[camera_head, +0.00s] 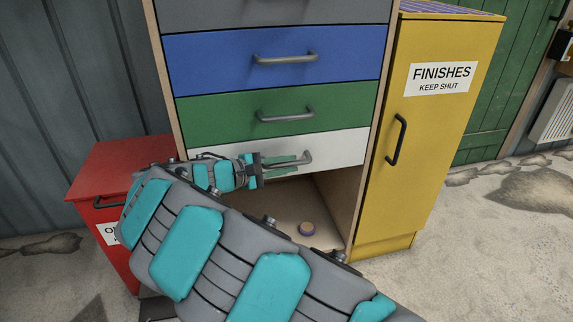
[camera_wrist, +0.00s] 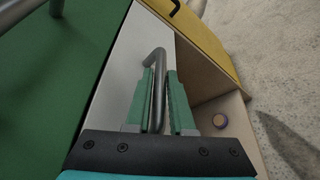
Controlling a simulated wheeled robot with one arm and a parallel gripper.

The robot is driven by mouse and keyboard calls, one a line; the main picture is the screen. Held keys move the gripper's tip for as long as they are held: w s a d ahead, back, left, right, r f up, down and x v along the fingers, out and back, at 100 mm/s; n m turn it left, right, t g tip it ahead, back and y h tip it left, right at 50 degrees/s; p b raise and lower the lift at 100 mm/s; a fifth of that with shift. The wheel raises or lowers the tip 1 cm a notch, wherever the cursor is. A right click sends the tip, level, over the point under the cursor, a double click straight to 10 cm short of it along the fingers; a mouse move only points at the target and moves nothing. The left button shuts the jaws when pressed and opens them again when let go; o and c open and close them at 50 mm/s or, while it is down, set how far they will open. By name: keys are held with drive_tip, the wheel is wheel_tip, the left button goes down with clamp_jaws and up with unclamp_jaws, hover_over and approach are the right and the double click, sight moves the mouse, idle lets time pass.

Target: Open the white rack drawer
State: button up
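The white drawer (camera_head: 341,146) is the lowest drawer of a tall chest. Its front looks flush with the chest, so it appears closed. Its grey bar handle (camera_head: 308,158) is partly covered by my gripper in the head view. My gripper (camera_head: 285,166) reaches the handle from the left. In the wrist view its two green fingers (camera_wrist: 163,98) lie on either side of the handle bar (camera_wrist: 159,70), close against it, with only a narrow space between them. The white drawer front (camera_wrist: 130,72) also shows there.
Above are a green drawer (camera_head: 225,117) and a blue drawer (camera_head: 213,65), both closed. Below is an open compartment with a small round object (camera_head: 306,229). A yellow cabinet (camera_head: 425,150) stands at right, a red cabinet (camera_head: 105,163) at left. Bare floor (camera_head: 480,235) lies at right.

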clamp_jaws()
idle(1.0)
